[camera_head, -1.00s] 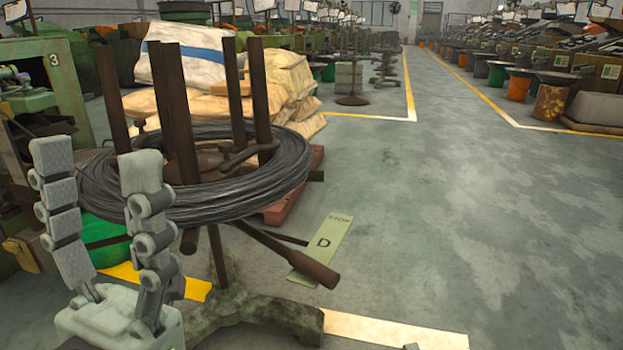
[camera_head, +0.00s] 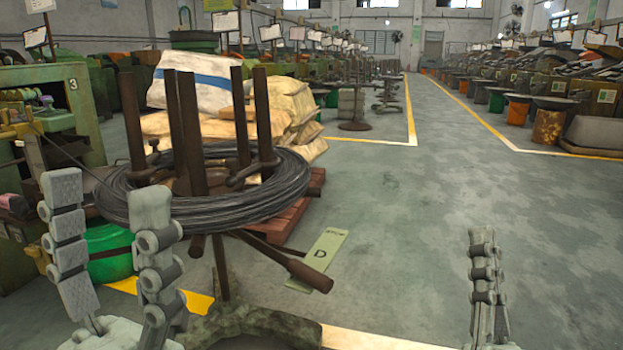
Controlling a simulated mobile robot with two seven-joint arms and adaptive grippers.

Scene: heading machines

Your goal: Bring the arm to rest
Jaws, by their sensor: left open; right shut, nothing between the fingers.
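My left gripper (camera_head: 108,235) is at the lower left with its two jointed grey fingers upright and apart, open and empty. It stands in front of the wire coil's left part in the picture; I cannot tell whether it touches the coil. My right gripper (camera_head: 485,250) is at the lower right, its fingers together and pointing up, with nothing held. Its base is cut off by the bottom edge. Both arms are mostly out of view.
A coil of dark wire (camera_head: 245,205) lies on a stand with upright brown posts (camera_head: 190,130). Sacks (camera_head: 285,110) are stacked behind. The grey floor (camera_head: 420,210) right of centre is clear.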

